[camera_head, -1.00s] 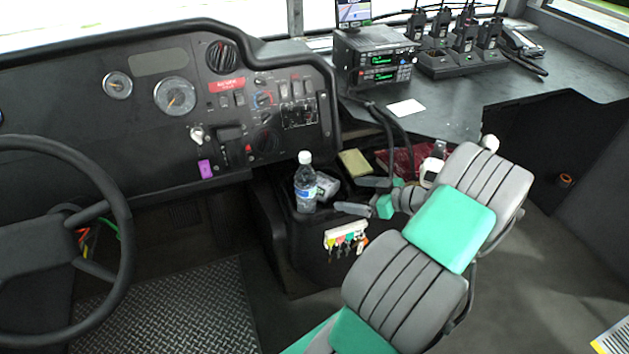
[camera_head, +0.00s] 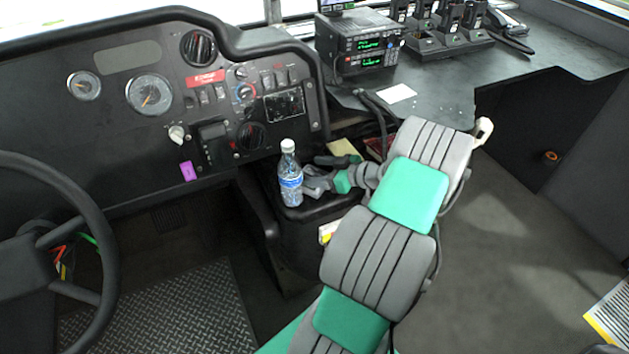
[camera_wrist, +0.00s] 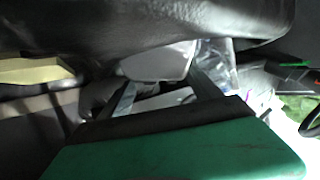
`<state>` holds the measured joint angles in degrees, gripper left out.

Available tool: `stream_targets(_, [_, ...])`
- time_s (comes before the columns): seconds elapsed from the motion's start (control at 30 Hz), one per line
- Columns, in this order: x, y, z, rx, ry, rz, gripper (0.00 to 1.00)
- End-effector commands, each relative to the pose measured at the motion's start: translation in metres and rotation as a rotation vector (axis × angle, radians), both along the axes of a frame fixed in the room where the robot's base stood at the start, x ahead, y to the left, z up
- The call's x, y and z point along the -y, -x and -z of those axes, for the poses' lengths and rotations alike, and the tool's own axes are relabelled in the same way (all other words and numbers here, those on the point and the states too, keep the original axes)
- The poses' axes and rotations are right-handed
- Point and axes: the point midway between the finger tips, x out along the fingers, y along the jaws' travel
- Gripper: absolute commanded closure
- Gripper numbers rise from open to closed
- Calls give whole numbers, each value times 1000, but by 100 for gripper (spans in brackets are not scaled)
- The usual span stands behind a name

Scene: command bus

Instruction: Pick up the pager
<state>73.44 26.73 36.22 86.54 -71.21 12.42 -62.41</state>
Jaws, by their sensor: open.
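A light grey object (camera_wrist: 160,62), which looks like the pager, shows in the wrist view just ahead of and between my finger tips. I cannot tell whether the fingers touch it. In the head view my gripper (camera_head: 318,174) is low over the black console top, just right of the water bottle, and hides the spot where the small grey device lay. My gripper (camera_wrist: 163,82) is open in the wrist view, with one finger on each side of the grey object.
The water bottle (camera_head: 290,178) stands upright close left of my gripper; its clear side (camera_wrist: 228,62) shows in the wrist view. A yellow pad (camera_head: 344,147) lies behind the gripper. The dashboard (camera_head: 150,130) is to the left, the radio desk (camera_head: 450,85) behind.

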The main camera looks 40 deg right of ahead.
Motion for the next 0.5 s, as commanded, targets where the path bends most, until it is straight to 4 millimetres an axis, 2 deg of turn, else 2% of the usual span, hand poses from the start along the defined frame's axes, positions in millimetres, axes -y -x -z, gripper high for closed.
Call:
stream_targets(0.03, [-9, 1, 8, -12, -16, -14, 8])
stream_targets(0.07, [-9, 1, 8, -13, -17, -14, 29])
stream_targets(0.5, [-9, 3, 10, -16, -23, -12, 65])
